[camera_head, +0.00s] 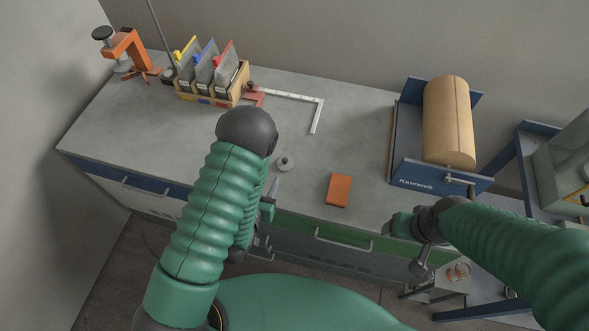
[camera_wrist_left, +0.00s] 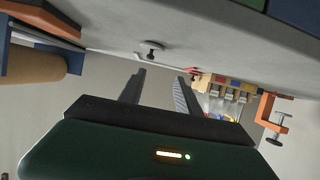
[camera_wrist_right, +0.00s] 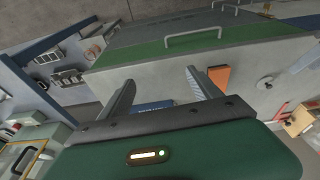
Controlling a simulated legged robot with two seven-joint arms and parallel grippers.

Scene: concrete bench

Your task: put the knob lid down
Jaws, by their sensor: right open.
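The knob lid (camera_head: 285,163), a small pale disc with a dark knob, lies knob up on the grey bench top (camera_head: 330,150), left of an orange block. It also shows in the left wrist view (camera_wrist_left: 152,47) and the right wrist view (camera_wrist_right: 265,82). My left gripper (camera_head: 271,192) is at the bench's front edge, near the lid and apart from it; my arm partly hides it. Its fingers (camera_wrist_left: 160,74) stand apart with nothing between them. My right gripper (camera_wrist_right: 159,78) is open and empty, off the front edge to the right, and apart from the lid.
An orange block (camera_head: 339,189) lies near the front edge. A blue stand with a brown roll (camera_head: 449,122) is at the right. A wooden organiser (camera_head: 243,82), a white square (camera_head: 317,116) and an orange clamp (camera_head: 128,49) stand farther back. The bench middle is clear.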

